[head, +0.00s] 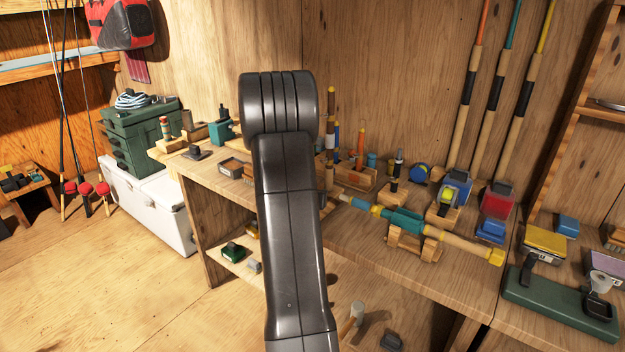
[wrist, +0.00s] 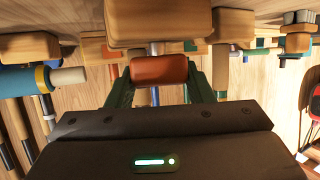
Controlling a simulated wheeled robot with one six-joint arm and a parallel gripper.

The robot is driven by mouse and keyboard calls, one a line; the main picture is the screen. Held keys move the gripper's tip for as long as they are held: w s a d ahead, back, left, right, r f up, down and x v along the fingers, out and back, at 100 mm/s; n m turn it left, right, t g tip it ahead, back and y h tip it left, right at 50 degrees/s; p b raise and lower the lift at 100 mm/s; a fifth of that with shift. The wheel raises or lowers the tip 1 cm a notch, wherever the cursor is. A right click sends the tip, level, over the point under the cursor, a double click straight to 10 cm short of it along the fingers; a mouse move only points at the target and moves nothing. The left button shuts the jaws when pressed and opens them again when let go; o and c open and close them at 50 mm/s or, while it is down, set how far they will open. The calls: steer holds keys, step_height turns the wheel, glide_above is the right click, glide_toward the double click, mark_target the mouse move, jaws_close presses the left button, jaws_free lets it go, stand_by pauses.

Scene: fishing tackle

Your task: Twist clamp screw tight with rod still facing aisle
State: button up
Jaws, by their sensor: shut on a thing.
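In the wrist view, my gripper (wrist: 159,88) has its two green fingers shut on a short reddish-brown knob, which I take to be the clamp screw (wrist: 159,69). A thin metallic shank joins the knob to a rounded wooden block (wrist: 155,24), likely part of the clamp. In the head view my arm hides the gripper, knob and clamp. A teal, yellow and wood rod (head: 405,220) lies on a wooden cradle (head: 412,245) on the bench, its handle end toward the lower right. The rod's far left end is partly behind my arm.
The bench (head: 360,265) holds floats, small reels and blocks around the rod. A green tray (head: 560,308) stands at right. Three upright rods (head: 515,95) lean on the back wall. A green tackle box (head: 130,130) sits on a white cooler (head: 150,205) at left. Open floor lies at lower left.

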steer(key=shift+r+m+g+h+p, duration=0.2)
steer(key=shift+m+h+p, duration=0.5)
steer(key=shift+p, duration=0.95)
steer(key=shift+r+m+g+h+p, duration=0.1)
steer(key=shift+m+g+h+p, duration=0.4)
steer(key=shift+p, duration=1.15)
steer(key=m+h+p, duration=0.2)
steer(key=p, duration=0.1)
steer(key=shift+f+g, duration=0.2)
steer(key=shift+g, duration=0.1)
steer(key=shift+c, duration=0.2)
steer(key=shift+f+h, duration=0.1)
steer(key=shift+h, duration=0.2)
steer(key=o, duration=1)
steer(key=b+v, duration=0.2)
steer(key=v, duration=1.1)
steer(key=shift+s+a+r, duration=0.2)
steer(key=shift+s+a, duration=0.05)
steer(key=shift+a, duration=0.05)
